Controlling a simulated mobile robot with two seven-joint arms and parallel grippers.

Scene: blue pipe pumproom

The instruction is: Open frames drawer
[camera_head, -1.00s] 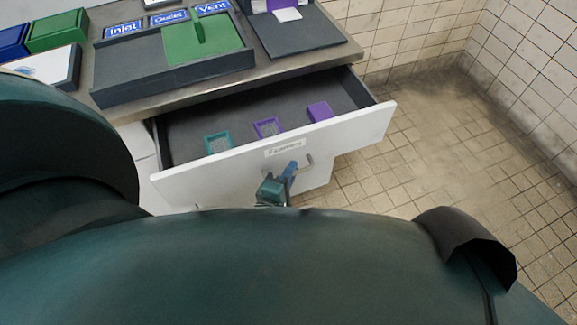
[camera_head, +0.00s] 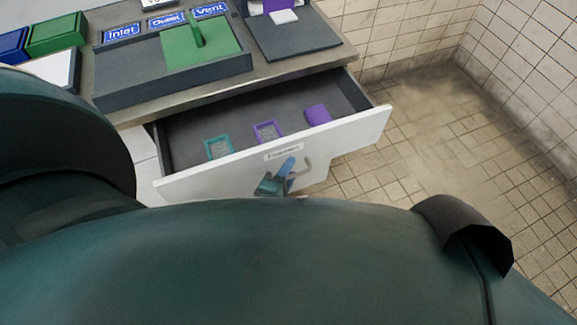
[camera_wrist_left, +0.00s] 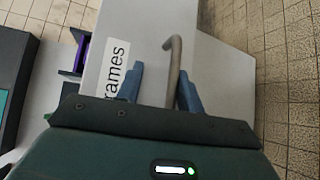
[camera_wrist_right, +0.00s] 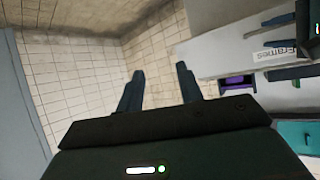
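The frames drawer (camera_head: 225,178) is pulled out, with its white front labelled "Frames". Inside lie a teal frame (camera_head: 218,147), a purple frame (camera_head: 267,131) and a purple block (camera_head: 318,115). The drawer's bar handle (camera_head: 307,174) is at the right part of the front. My left gripper (camera_head: 288,170) is just left of the handle in the head view. In the left wrist view its blue fingers (camera_wrist_left: 159,84) are spread, with the handle (camera_wrist_left: 174,62) between them, nearer the right finger. My right gripper (camera_wrist_right: 158,76) is open and empty, away from the drawer.
The counter (camera_head: 290,68) above holds a dark tray (camera_head: 130,88) with a green piece, Inlet, Outlet and Vent signs, and a dark stand (camera_head: 300,42). Tiled floor (camera_head: 440,140) to the right is clear, bounded by tiled walls.

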